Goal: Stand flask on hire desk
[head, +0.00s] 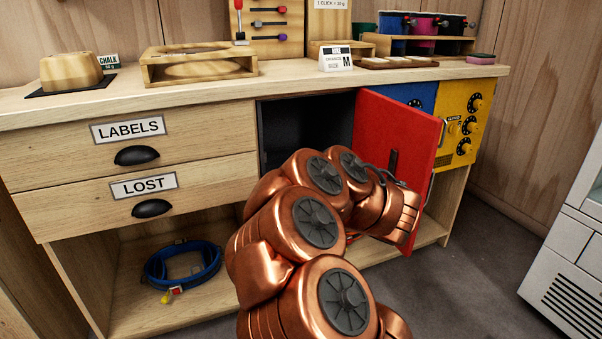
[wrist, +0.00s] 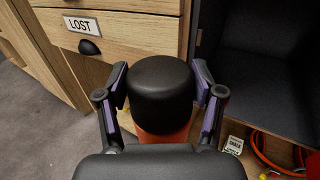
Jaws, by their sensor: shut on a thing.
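The flask, with a black rounded cap (wrist: 160,82) and an orange-red body (wrist: 165,134), is between the purple-padded fingers of my gripper (wrist: 160,88) in the wrist view. The fingers are shut on it from both sides. It is in front of the cabinet, near an open dark compartment (wrist: 262,75). In the head view my copper arm hides the flask and most of my gripper. The pale wooden hire desk (head: 295,80) runs across the back, with a white sign (head: 336,60) marked M on top.
A red door (head: 378,125) stands open beside my arm. Bare top shows along the front edge. A blue coil (head: 183,266) lies below.

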